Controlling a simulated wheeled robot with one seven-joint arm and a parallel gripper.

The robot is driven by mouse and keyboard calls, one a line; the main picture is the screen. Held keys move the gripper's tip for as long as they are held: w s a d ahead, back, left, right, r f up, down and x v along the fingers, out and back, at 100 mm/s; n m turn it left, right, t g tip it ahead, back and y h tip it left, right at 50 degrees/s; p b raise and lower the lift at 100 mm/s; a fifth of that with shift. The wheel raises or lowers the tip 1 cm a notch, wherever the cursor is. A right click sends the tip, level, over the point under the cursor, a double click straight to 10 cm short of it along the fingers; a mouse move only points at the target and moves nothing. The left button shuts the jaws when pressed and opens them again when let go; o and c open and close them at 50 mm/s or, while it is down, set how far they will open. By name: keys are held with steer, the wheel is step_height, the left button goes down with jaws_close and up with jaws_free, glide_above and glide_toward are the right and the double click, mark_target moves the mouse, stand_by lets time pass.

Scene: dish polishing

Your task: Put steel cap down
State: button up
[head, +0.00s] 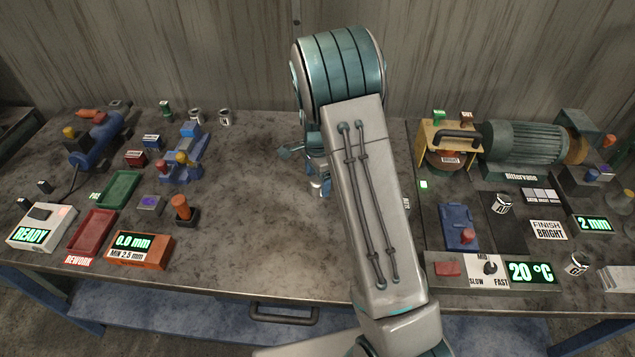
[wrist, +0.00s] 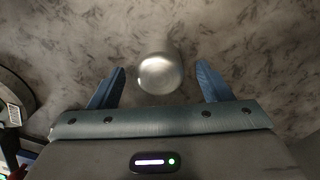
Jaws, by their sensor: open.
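The steel cap (wrist: 160,74) is a round, shiny silver piece in the wrist view. It appears to rest on the bench top, midway between the two blue fingers of my gripper (wrist: 161,70). The fingers are open, with a clear gap on each side of the cap, and neither touches it. In the head view my gripper (head: 318,184) is low over the middle of the bench, largely hidden behind my arm.
The bench top (head: 250,215) around my gripper is bare. To the left are a blue clamp fixture (head: 183,160), a green tray (head: 118,189) and a red tray (head: 92,230). To the right are a polishing motor (head: 525,143), a blue block (head: 457,226) and a control panel (head: 490,270).

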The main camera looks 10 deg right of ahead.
steer(key=shift+f, duration=0.5)
steer(key=c, duration=1.2)
steer(key=shift+c, duration=0.5)
steer(key=shift+r, duration=0.15)
